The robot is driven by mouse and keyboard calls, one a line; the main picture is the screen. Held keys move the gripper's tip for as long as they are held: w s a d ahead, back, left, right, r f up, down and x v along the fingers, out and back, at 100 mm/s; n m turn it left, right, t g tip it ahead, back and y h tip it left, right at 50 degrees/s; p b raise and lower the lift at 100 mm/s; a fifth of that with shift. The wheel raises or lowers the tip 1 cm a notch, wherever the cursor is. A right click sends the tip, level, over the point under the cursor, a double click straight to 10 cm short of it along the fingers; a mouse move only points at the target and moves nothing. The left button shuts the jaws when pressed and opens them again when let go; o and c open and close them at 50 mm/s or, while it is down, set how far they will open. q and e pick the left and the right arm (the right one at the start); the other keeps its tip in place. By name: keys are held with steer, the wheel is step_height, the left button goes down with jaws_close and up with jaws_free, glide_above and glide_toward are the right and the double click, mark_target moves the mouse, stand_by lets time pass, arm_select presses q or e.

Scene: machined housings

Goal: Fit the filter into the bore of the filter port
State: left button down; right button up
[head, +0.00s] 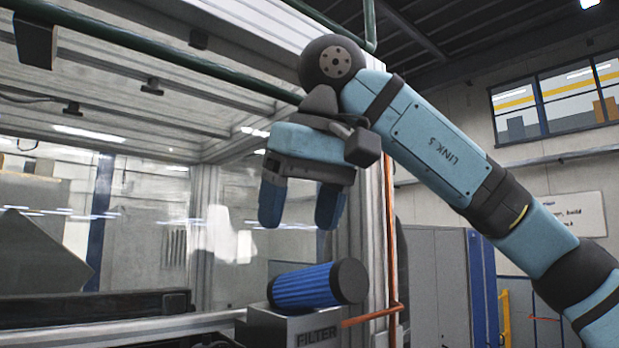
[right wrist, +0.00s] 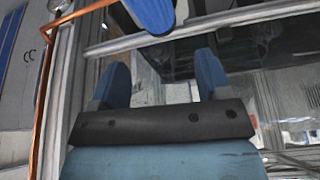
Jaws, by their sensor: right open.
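The filter (head: 303,287), a blue pleated cylinder with dark end caps, lies on its side, slightly tilted, on top of a grey block (head: 270,325) marked FILTER. My left gripper is not in view.
An orange pipe (head: 391,230) runs down just right of the filter and bends towards the block. A pale upright post (head: 205,235) and a dark rail (head: 100,308) stand to the left. Blue-grey cabinets (head: 440,285) stand behind on the right.

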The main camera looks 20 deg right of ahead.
steer(key=s+v, duration=0.1)
steer(key=v, duration=0.5)
steer(key=shift+f, duration=0.25)
steer(key=shift+d, duration=0.1)
stand_by(0.4)
